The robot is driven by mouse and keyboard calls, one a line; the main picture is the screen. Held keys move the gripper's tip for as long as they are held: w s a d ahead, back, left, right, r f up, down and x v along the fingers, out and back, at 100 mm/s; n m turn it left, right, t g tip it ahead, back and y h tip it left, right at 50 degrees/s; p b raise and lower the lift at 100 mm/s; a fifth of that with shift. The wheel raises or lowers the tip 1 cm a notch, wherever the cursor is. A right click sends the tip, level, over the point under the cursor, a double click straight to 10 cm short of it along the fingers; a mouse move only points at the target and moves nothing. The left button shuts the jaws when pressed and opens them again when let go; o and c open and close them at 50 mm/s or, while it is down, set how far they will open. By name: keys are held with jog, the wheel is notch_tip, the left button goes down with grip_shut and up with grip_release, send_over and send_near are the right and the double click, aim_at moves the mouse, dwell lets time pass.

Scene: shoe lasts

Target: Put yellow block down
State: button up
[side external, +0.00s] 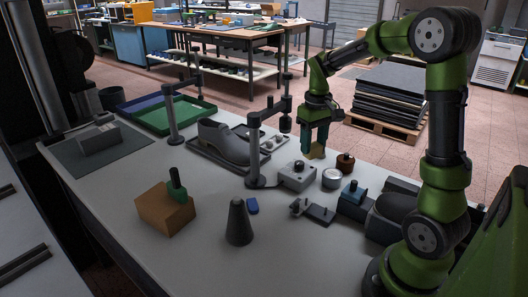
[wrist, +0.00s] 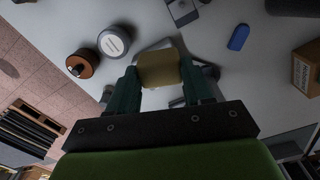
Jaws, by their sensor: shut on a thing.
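The yellow block (wrist: 158,68) is a small tan-yellow piece between the two green fingers of my gripper (wrist: 157,84) in the wrist view. My gripper is shut on it, with a finger on each side. In the side external view my gripper (side external: 317,142) points down near the far edge of the white table (side external: 300,236), behind the grey box. The yellow block (side external: 316,151) shows at its fingertips. It appears to be held above the table, but the exact height is hard to tell.
Close by are a grey box (side external: 297,176), a silver round tin (side external: 331,179) and a brown knobbed piece (side external: 345,162). A clamp stand (side external: 255,150) and a grey shoe last (side external: 224,143) stand to the left.

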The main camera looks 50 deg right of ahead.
jog(key=w+a+r+n, duration=0.1)
jog(key=a, duration=0.7)
jog(key=w+a+r+n, duration=0.2)
jog(key=a, duration=0.6)
jog(key=shift+a+n, duration=0.2)
jog(key=shift+n, duration=0.1)
jog(key=shift+w+f, duration=0.1)
send_over(271, 200)
notch_tip(271, 200, down, 12)
jog(key=shift+f, duration=2.3)
